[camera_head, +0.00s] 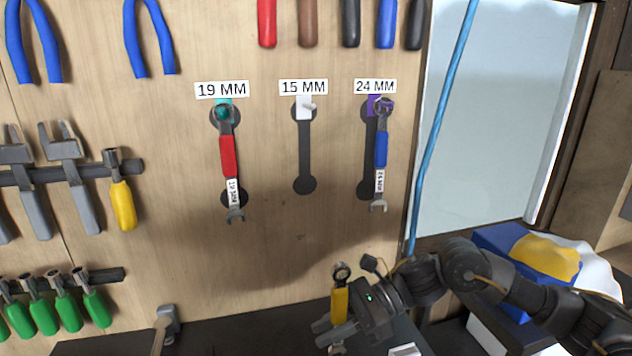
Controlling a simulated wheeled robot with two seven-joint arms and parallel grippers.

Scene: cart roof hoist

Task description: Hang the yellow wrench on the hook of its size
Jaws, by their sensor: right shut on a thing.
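The yellow wrench (340,303) stands roughly upright at the bottom centre, ring end up, in front of the board. My right gripper (338,327) is shut on it, with the lower end partly hidden by the fingers. The white hook (306,107) under the 15 MM label (303,87) is empty, with a dark wrench outline (305,155) below it. The red wrench (228,157) hangs on the teal hook (223,112) under 19 MM. The blue wrench (381,150) hangs on the purple hook (376,105) under 24 MM. My left gripper is not in view.
Blue-handled pliers (150,40) and several coloured handles hang along the top. Calipers, a yellow-handled tool (122,205) and green-handled tools fill the left. A blue pole (440,125) stands right of the board. The board between my gripper and the 15 MM outline is clear.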

